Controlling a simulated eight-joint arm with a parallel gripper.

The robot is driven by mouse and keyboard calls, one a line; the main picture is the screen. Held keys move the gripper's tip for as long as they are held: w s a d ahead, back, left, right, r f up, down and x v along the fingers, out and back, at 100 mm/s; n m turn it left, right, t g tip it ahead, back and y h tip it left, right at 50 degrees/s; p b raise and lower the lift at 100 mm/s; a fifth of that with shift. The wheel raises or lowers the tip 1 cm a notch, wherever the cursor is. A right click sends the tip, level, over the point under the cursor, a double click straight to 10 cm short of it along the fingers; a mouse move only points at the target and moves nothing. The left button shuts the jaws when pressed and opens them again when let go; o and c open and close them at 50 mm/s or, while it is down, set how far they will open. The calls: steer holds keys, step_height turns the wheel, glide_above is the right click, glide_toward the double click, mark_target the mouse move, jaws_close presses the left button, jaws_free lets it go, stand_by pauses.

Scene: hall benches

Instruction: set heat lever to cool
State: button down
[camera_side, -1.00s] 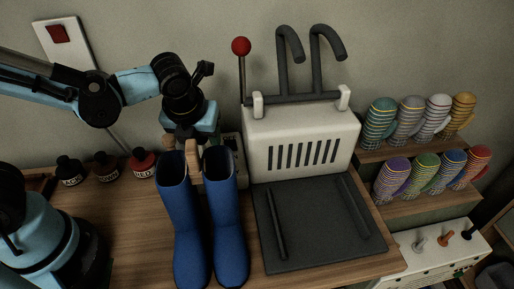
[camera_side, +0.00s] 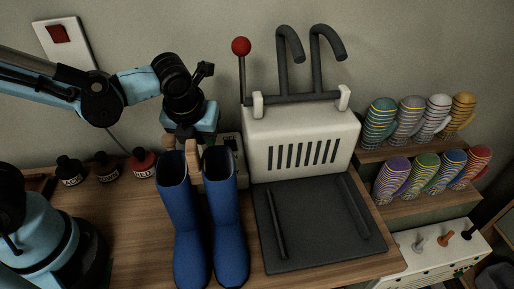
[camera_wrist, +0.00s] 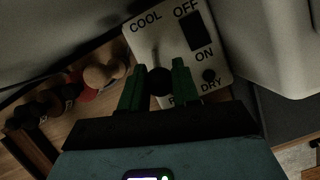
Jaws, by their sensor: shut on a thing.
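A pale control panel (camera_wrist: 199,45) carries the labels COOL, OFF, ON and DRY. Another label near my right finger is mostly hidden. The heat lever's dark round knob (camera_wrist: 158,82) is between the two green fingers of my gripper (camera_wrist: 160,78), which is shut on it. The knob sits below the COOL label, near the partly hidden label. In the side view, my gripper (camera_side: 181,146) is behind the blue boots, and only the panel's upper part (camera_side: 230,143) with OFF shows to its right. The lever is hidden there.
Two blue boots (camera_side: 181,225) stand in front of my gripper. A white machine (camera_side: 300,140) with a red-ball lever (camera_side: 241,46) and a dark tray (camera_side: 318,225) is at the right. Small dark and red bottles (camera_side: 142,163) stand at the left.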

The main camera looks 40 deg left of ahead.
steer(key=shift+w+a+r+g+h, duration=0.25)
steer(key=shift+w+a+g+h, duration=0.4)
steer(key=shift+g+h, duration=0.35)
steer(key=c, duration=0.8)
jaws_free()
steer(key=shift+c, duration=0.2)
steer(key=shift+r, duration=0.1)
step_height(320, 180, up, 12)
steer(key=s, duration=0.2)
steer(key=shift+d, duration=0.2)
